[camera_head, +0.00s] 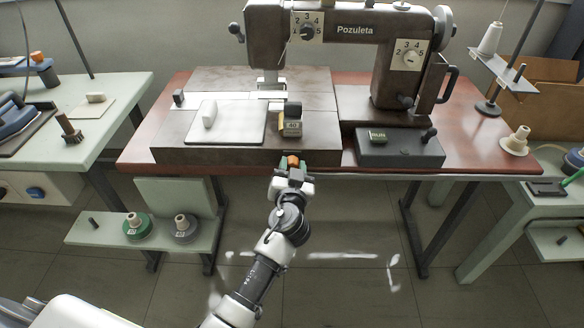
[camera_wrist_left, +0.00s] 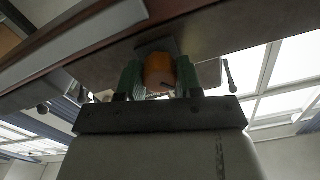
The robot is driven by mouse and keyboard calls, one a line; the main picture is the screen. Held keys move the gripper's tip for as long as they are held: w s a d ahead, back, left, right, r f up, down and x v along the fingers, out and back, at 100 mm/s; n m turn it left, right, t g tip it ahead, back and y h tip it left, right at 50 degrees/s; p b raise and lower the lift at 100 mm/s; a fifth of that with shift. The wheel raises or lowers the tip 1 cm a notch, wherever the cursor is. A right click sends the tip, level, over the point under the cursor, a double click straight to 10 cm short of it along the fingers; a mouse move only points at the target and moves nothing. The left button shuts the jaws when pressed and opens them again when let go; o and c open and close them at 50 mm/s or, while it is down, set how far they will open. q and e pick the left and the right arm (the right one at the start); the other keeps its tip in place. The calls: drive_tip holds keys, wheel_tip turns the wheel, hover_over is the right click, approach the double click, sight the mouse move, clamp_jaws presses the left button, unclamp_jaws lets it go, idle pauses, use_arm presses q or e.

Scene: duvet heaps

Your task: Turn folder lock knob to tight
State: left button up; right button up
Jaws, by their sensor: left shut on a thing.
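The sewing machine (camera_head: 335,60) stands on a reddish-brown table (camera_head: 470,158). An orange knob (camera_head: 293,160) sits at the front edge of the machine's bed, below a small block marked 40 (camera_head: 291,128). My left gripper (camera_head: 293,166) reaches up to it from the front and is shut on it. In the left wrist view, the orange knob (camera_wrist_left: 159,72) is between the green finger pads, with a dark mark on its face and a grey mount behind it. Any tight marking cannot be read. My right gripper is not in view.
A white pad (camera_head: 232,130) lies on the bed left of the block. A dark box (camera_head: 385,155) with a green label stands to the right. Side tables flank the machine, one (camera_head: 105,120) at left. A low shelf with spools (camera_head: 135,235) is below left.

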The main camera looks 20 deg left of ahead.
use_arm(q)
drive_tip(key=m, duration=0.7)
drive_tip(key=shift+m, duration=0.4)
drive_tip(key=m+p, duration=0.1)
drive_tip(key=m, duration=0.3)
drive_tip(key=m+p, duration=0.1)
drive_tip(key=m, duration=0.4)
drive_tip(key=shift+p, duration=0.35)
drive_tip(key=shift+f, duration=0.1)
drive_tip(key=o, duration=0.9)
drive_tip(key=v, duration=1.1)
drive_tip(key=shift+w+b, duration=0.1)
drive_tip(key=shift+b, duration=0.25)
